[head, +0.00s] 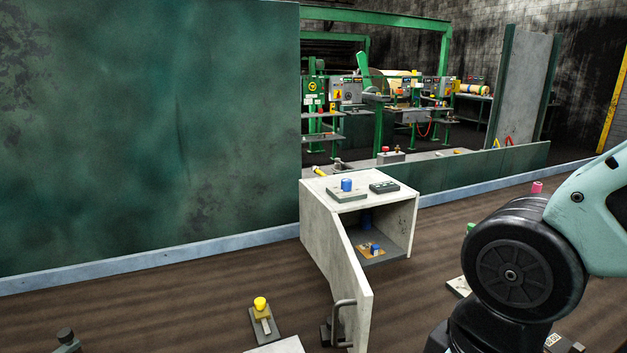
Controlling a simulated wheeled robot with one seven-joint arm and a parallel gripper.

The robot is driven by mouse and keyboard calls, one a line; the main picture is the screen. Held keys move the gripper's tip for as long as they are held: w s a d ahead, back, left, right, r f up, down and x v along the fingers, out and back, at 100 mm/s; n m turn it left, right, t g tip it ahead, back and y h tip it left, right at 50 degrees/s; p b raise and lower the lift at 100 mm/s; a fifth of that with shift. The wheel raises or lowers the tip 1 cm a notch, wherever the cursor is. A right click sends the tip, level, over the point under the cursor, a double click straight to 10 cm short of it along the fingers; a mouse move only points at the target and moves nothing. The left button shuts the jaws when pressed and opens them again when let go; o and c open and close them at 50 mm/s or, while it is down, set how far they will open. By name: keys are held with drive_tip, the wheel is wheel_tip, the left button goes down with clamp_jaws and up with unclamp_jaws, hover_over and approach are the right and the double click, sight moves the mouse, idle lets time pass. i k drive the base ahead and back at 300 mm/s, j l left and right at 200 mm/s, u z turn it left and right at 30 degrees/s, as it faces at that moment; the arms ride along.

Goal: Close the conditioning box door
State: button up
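The conditioning box (312,207) is a pale, scuffed cabinet on the brown floor, just right of the picture's middle. Its door (352,285) stands open, swung out toward me from the left front edge of the box. A dark bar handle (338,322) sits on the door near its free end. My arm fills the right side of the picture, apart from the door. My gripper is not visible.
On top of the box are a blue knob on a plate (346,186) and a dark flat block (384,187). A yellow-knobbed fixture (262,315) stands on the floor left of the door. A green wall (150,130) runs behind.

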sight(351, 293)
drive_tip(key=k+j+u, duration=0.15)
drive_tip(key=u, duration=0.25)
drive_tip(key=k+j+u, duration=0.15)
drive_tip(key=u, duration=0.25)
drive_tip(key=j+u, duration=0.4)
drive_tip(key=k+l, duration=0.05)
